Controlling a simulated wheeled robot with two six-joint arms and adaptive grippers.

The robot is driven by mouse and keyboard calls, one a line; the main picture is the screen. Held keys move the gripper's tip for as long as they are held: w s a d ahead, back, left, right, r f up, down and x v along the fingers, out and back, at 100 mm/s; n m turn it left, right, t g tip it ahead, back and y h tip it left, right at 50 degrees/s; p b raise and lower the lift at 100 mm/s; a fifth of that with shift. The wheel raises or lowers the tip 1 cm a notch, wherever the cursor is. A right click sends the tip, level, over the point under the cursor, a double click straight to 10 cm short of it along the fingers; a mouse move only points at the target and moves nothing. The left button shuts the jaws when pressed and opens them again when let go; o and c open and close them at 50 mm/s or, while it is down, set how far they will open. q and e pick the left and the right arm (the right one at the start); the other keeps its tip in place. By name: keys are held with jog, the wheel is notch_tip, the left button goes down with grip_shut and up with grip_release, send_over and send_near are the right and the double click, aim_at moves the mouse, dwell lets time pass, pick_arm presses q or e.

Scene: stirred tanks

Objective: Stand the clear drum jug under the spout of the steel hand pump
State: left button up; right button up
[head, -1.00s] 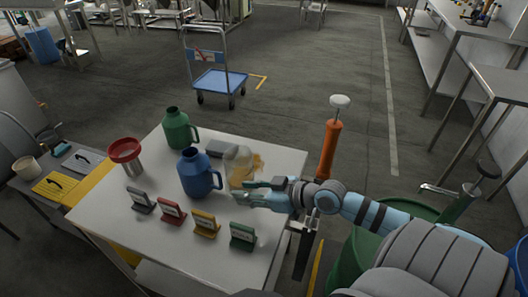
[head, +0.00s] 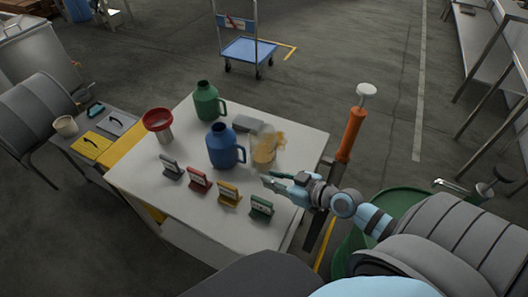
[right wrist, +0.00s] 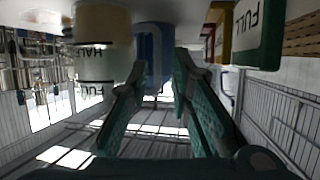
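The clear drum jug (head: 265,148), with an amber handle, stands on the white table near its right side, beside the blue jug (head: 222,148). My right gripper (head: 269,181) is open and empty, low over the table on the near side of the clear jug. In the right wrist view, which looks upside down, its fingers (right wrist: 158,75) are spread. The clear jug (right wrist: 103,65), with level labels, is left of them, not between them. The steel hand pump (head: 481,192) is at the right, its spout (head: 447,185) pointing left by a green drum. My left gripper is not in view.
A green jug (head: 206,100), a red funnel (head: 158,121) and a grey block (head: 248,122) stand on the table. Several small signs (head: 229,194) line its near side. An orange pump (head: 352,133) rises beyond the right edge. A green drum (head: 385,218) stands below my right arm.

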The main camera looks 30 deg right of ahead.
aim_at(252, 174)
jog(key=x, duration=0.9)
jog(key=shift+w+d+b, duration=0.1)
jog(key=shift+w+b, duration=0.15)
jog(key=shift+b, duration=0.05)
jog(key=shift+s, duration=0.1)
grip_shut()
